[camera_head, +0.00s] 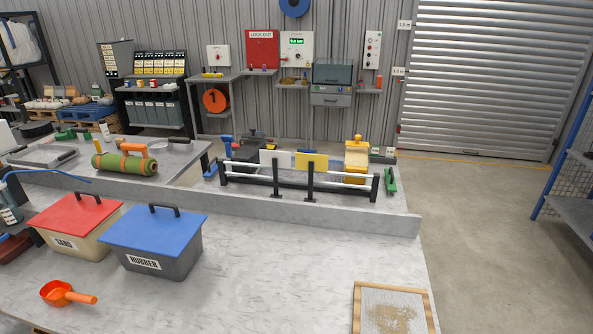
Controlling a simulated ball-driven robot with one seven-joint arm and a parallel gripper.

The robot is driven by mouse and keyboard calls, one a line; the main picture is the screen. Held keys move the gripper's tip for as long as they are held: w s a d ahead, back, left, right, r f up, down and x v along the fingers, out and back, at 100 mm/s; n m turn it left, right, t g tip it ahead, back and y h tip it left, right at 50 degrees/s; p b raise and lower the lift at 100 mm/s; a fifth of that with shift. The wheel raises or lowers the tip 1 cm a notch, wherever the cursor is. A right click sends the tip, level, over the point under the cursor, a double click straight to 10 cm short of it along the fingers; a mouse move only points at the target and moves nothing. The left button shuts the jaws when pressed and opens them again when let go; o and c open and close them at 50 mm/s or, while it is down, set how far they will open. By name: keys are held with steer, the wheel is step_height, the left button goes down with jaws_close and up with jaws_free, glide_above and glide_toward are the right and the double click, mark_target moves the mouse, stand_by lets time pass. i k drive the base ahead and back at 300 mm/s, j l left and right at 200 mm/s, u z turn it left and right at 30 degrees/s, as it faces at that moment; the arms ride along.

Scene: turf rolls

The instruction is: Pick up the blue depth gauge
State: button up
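I cannot make out for certain which thing is the blue depth gauge. A small blue upright piece (226,146) stands at the left end of the rail rack (300,185), behind the low ledge. Another small blue piece (211,171) lies just in front of it. Both are too small to identify. My gripper is not in view.
A grey RUBBER bin (178,264) with a blue lid and a SAND bin (72,242) with a red lid stand at the front left. An orange scoop (62,294) lies before them. A framed sieve (392,311) lies front right. The middle counter is clear.

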mark_target(227, 139)
steer(key=i+l+z, duration=0.15)
steer(key=l+z, duration=0.2)
steer(key=i+l+z, duration=0.15)
steer(key=l+z, duration=0.15)
steer(key=l, duration=0.15)
steer(key=i+l+z, duration=1.15)
steer(key=i+u, duration=0.5)
steer(key=i+l+u, duration=0.25)
steer(key=i+u, duration=0.2)
steer(key=i, duration=0.2)
steer(key=i+u, duration=0.5)
steer(key=i, duration=1.65)
steer(key=i+l, duration=0.1)
steer(key=i, duration=1.1)
steer(key=i+u, duration=0.1)
steer(key=i, duration=1.15)
steer(key=i+j+u, duration=0.1)
steer(key=i+u, duration=0.8)
steer(key=i+l+u, duration=0.3)
steer(key=i+u, duration=0.15)
steer(key=i+j+u, duration=0.2)
steer(key=i+u, duration=1.2)
steer(key=k+l, duration=0.05)
